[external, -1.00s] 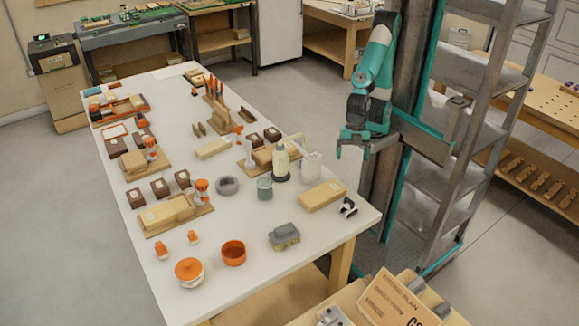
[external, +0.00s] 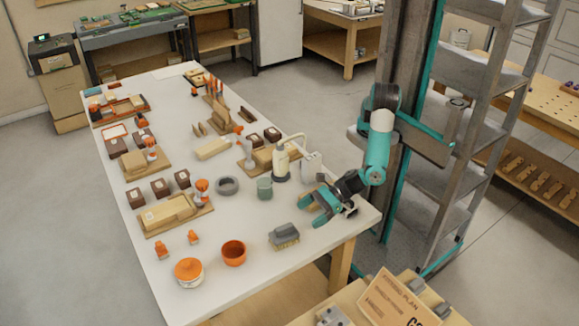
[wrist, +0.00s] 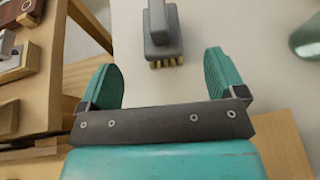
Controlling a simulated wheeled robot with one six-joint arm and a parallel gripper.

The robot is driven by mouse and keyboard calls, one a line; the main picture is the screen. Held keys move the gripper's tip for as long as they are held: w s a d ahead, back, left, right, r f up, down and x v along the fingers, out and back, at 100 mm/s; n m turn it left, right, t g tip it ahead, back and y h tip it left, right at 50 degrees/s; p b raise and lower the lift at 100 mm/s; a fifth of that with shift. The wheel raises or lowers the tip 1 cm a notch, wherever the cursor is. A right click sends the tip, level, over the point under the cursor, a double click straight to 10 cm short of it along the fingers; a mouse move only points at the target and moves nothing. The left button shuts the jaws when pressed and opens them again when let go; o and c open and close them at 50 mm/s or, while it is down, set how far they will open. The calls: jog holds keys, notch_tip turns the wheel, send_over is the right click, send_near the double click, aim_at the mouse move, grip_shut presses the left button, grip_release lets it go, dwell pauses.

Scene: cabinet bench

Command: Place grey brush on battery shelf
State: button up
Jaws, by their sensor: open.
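The grey brush (external: 284,233) lies on the white table near its front right part, with yellowish bristles underneath. My gripper (external: 308,210) is open and empty, low over the table just right of the brush. In the wrist view the brush (wrist: 164,35) shows ahead of the open fingers (wrist: 160,66), roughly in line with the gap between them, with its bristles toward me. I see no contact. No shelf in view can be clearly told as the battery shelf.
An orange bowl (external: 233,252) and an orange lidded jar (external: 189,271) stand left of the brush. A green cup (external: 264,187) and a white bottle (external: 281,163) stand behind it. A tall metal rack (external: 480,75) stands at right. A sign (external: 393,301) stands at the front.

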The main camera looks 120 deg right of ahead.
jog(key=x, duration=1)
jog(key=shift+w+p, duration=0.25)
jog(key=shift+p, duration=0.15)
jog(key=shift+r, duration=0.1)
jog(key=c, duration=1.2)
jog(key=shift+o, duration=0.2)
jog(key=shift+r, duration=0.1)
notch_tip(320, 180, up, 20)
jog(key=p, duration=0.1)
jog(key=s+a+r+n+g+y+p, duration=0.1)
jog(key=s+a+n+g+y+p, duration=0.3)
jog(key=s+a, duration=0.8)
jog(key=s+a+r+n+t+y+p, duration=0.15)
jog(key=s+a+n+y, duration=0.4)
jog(key=s+a, duration=0.7)
jog(key=m+t+h+b, duration=0.3)
jog(key=m+h+b, duration=0.2)
jog(key=m+h, duration=0.5)
send_over(284, 231)
jog(key=d, duration=0.1)
jog(key=f, duration=0.2)
jog(key=shift+s+d+f+g+y, duration=0.1)
jog(key=shift+s+f+g+y, duration=0.15)
jog(key=shift+s+f, duration=0.1)
